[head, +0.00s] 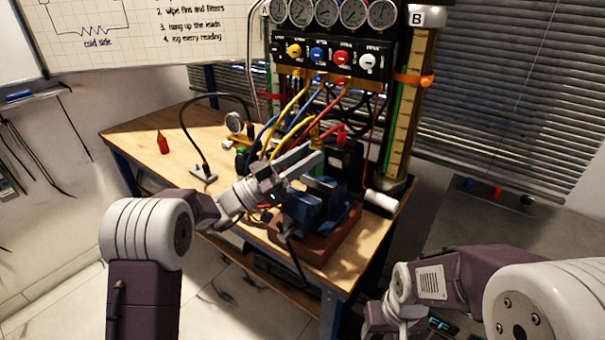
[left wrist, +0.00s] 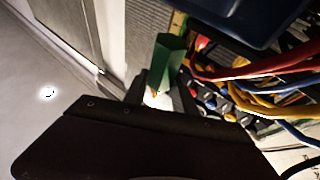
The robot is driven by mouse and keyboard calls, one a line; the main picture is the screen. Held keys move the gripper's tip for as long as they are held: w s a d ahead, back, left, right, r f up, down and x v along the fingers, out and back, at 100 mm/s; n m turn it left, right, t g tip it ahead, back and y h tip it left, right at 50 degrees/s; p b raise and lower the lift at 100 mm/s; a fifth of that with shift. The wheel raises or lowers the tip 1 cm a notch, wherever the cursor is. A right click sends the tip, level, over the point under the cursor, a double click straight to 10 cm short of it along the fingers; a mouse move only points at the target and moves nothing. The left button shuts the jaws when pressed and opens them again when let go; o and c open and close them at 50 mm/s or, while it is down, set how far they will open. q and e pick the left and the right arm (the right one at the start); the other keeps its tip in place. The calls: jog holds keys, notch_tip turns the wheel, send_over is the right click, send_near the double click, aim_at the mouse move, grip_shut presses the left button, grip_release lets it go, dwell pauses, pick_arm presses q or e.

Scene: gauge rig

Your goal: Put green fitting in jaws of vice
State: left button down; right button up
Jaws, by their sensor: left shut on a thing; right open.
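My left gripper (head: 314,153) is above and just behind the blue vice (head: 308,212), shut on the green fitting. A dark blue part, probably the vice, crosses the top of the left wrist view. My right gripper (head: 393,316) is low at the right, open, away from the bench and only partly visible.
Yellow, blue and red hoses (head: 290,125) hang from the gauge panel (head: 335,55) close behind my left gripper. A red bottle (head: 162,142) and a small gauge (head: 235,122) are at the left. The bench's (head: 145,130) left part is mostly free. A white cylinder (head: 380,200) lies right of the vice.

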pick_arm(q)
notch_tip(320, 180, down, 6)
jog(key=a+b, duration=0.1)
jog(key=b, duration=0.1)
jog(key=shift+w+b, duration=0.35)
jog(key=shift+b, duration=0.05)
jog(key=c, duration=1)
grip_release()
jog(key=v, duration=0.7)
jog(key=r+p+v, duration=0.1)
jog(key=v, duration=0.3)
jog(key=shift+s+a, duration=0.2)
jog(key=shift+a, duration=0.3)
